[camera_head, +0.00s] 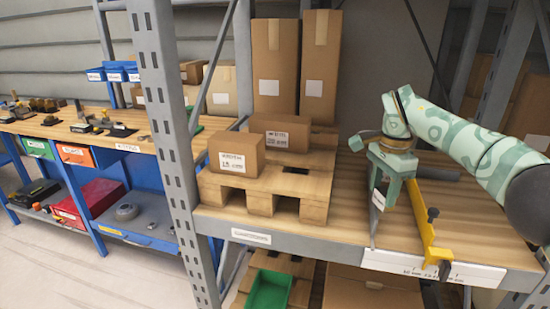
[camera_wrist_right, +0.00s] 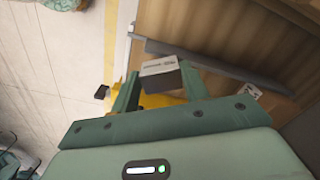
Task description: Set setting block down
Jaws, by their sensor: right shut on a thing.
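My right gripper (camera_head: 391,188) is above the wooden shelf top (camera_head: 335,210) near its front edge, just left of a yellow stop bar (camera_head: 422,222). In the right wrist view its two fingers (camera_wrist_right: 158,88) are shut on the setting block (camera_wrist_right: 162,67), a dark grey block with a pale, printed face. In the head view I cannot make the block out clearly behind the fingers. Whether its underside touches the shelf cannot be told. Yellow metal (camera_wrist_right: 160,100) shows close to the block in the wrist view. My left gripper is not in view.
A white scale strip (camera_head: 430,268) runs along the shelf's front edge. A dark grey rail (camera_head: 437,173) lies behind the yellow bar. A pallet with cartons (camera_head: 236,153) stands left. A grey upright (camera_head: 163,110) separates the shelf from a blue workbench (camera_head: 115,137).

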